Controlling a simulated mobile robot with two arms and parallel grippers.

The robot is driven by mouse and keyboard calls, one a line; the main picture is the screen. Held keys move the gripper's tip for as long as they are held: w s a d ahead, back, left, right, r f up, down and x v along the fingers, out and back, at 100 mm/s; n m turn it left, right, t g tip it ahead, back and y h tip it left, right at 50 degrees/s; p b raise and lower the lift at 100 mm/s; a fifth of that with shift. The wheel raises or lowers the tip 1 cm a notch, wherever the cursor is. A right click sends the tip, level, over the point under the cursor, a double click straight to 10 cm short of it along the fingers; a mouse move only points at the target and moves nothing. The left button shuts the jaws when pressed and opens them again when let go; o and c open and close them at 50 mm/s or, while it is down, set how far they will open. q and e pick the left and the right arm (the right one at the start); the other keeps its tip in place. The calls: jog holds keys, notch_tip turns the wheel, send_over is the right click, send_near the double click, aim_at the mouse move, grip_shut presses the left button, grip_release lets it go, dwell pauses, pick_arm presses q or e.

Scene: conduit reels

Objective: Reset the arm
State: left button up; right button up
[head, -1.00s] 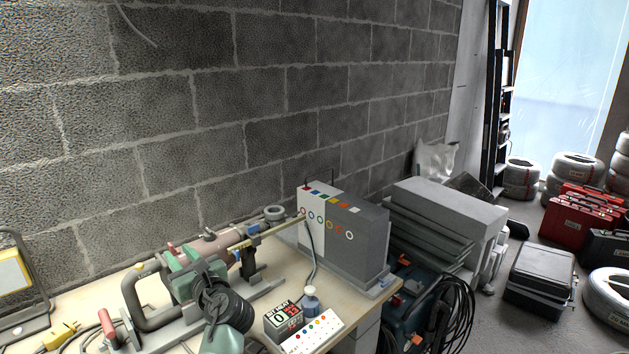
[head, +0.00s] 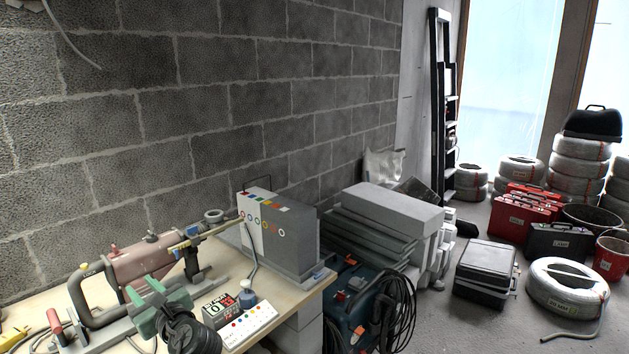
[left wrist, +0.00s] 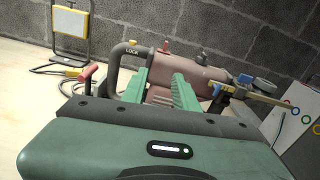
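My left gripper (head: 158,296) has green fingers and is over the workbench (head: 296,306) in the head view. In the left wrist view its two fingers (left wrist: 160,88) stand apart with nothing between them. Beyond the fingertips is a pinkish-brown cylinder machine (head: 146,257) with a bent grey handle; it also shows in the left wrist view (left wrist: 190,72). I cannot tell how wide the gap to it is. My right gripper is in neither view.
A grey box with coloured rings (head: 280,232) stands on the bench, with a white button panel (head: 250,326) in front. Some floor between is clear.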

pick_arm(q)
jog(key=s+d+f+n+g+h, duration=0.25)
jog(key=s+f+n+h, duration=0.25)
jog(key=s+f+n, duration=0.95)
jog(key=s+d+f+n+g+h, duration=0.25)
jog(key=s+d, duration=0.25)
jog(key=s, duration=0.3)
jog(key=s+d+f+n+g+h, duration=0.1)
jog(key=s+d+f+n+h, duration=0.25)
jog(key=s, duration=0.45)
jog(key=s+d+f+n+g+h, duration=0.25)
jog(key=s+d, duration=0.35)
jog(key=s, duration=0.3)
notch_tip(320, 180, down, 29)
jog(key=s, duration=0.2)
jog(key=s+a+f+g, duration=0.2)
jog(key=s+a+f, duration=0.1)
jog(key=s+f, duration=1)
jog(key=s, duration=0.3)
jog(key=shift+a+f+m, duration=0.15)
jog(key=shift+a+m, duration=0.05)
jog(key=shift+m, duration=0.1)
